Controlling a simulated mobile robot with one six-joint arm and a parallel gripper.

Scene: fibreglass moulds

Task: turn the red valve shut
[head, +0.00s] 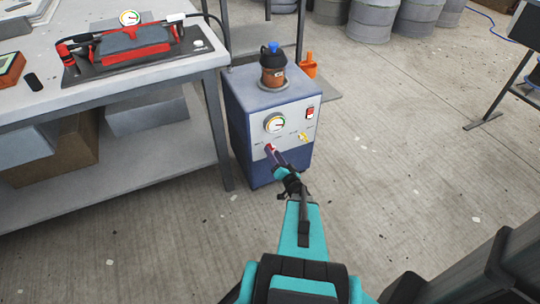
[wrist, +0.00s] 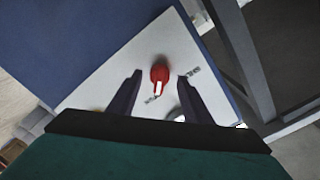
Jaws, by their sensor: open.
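The red valve (wrist: 159,74) is a small handle on the white front panel (wrist: 155,55) of a blue box-shaped machine. In the wrist view it lies between my two open fingers, a little beyond their tips, with no contact that I can make out. In the head view my gripper (head: 273,154) reaches to the lower left of the panel and covers much of the red valve (head: 270,147). My gripper also shows in the wrist view (wrist: 159,76), with its dark fingers apart and empty.
The blue machine (head: 240,135) carries a gauge (head: 275,123), a red switch (head: 310,113), a brass fitting (head: 303,137) and a brown jar (head: 272,72) on top. A workbench (head: 110,98) stands close at its left. Open concrete floor (head: 400,170) lies to the right.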

